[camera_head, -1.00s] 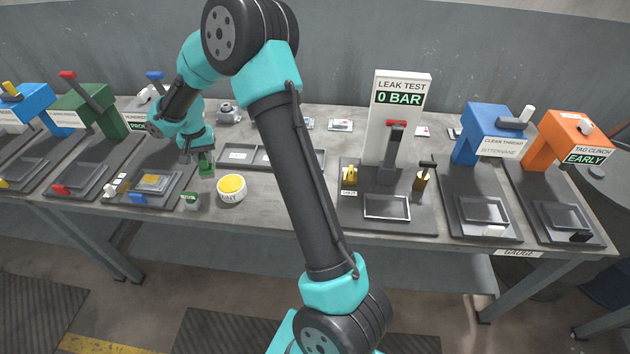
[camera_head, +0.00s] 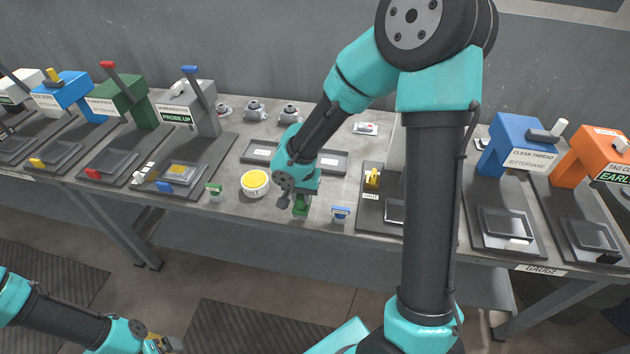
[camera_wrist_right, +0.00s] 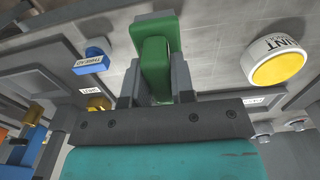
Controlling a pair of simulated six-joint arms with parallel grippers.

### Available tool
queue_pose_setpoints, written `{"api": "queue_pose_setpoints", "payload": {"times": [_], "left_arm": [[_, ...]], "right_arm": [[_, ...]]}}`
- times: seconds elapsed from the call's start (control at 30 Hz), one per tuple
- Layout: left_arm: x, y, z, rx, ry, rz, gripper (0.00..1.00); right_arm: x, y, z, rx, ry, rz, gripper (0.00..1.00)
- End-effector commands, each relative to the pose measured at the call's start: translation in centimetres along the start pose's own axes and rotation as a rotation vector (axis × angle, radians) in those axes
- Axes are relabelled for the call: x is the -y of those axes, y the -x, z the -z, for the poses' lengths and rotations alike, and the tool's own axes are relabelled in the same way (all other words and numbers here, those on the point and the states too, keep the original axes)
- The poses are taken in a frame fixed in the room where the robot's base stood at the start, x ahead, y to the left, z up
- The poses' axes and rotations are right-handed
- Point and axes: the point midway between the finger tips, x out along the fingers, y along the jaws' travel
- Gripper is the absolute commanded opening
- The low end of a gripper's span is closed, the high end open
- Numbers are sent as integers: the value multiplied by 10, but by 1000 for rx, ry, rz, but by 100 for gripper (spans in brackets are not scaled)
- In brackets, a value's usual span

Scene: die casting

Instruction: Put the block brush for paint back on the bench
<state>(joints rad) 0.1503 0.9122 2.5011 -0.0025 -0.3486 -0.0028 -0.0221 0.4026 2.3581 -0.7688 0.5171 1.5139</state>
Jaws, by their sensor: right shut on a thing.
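The block brush for paint is green and sits between the fingers of my right gripper (camera_head: 293,198). In the head view the brush (camera_head: 300,206) hangs low near the bench's front edge; whether it touches the bench I cannot tell. The right wrist view shows the green brush (camera_wrist_right: 158,45) clamped between the grey fingers of my right gripper (camera_wrist_right: 157,82). The bench (camera_head: 235,207) is grey. My left gripper (camera_head: 162,344) is low at the bottom left, away from the bench; its jaws are too small to read.
A round white pot with yellow paint (camera_head: 255,182) stands left of the brush. A small green-topped item (camera_head: 214,191) is further left. A blue-topped item (camera_head: 340,213) is close on the right, labelled thread in the wrist view (camera_wrist_right: 92,62). A dark tray (camera_head: 333,163) lies behind.

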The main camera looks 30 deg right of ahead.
Motion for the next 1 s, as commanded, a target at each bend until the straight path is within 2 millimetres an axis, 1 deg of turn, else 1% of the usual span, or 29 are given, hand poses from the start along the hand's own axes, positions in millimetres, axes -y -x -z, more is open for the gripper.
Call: {"api": "queue_pose_setpoints", "payload": {"times": [0.23,0.37,0.47,0.9,1.0], "left_arm": [[0,0,0,0,0,0,100],[0,0,0,0,0,0,100],[0,0,0,0,0,0,100],[0,0,0,0,0,0,100],[0,0,0,0,0,0,100]], "right_arm": [[0,0,2,0,0,0,1],[3,-1,11,-1,0,1,1],[6,-3,27,-1,-4,1,1],[28,-12,115,-1,-2,0,1],[32,-14,132,0,-2,0,1]]}}
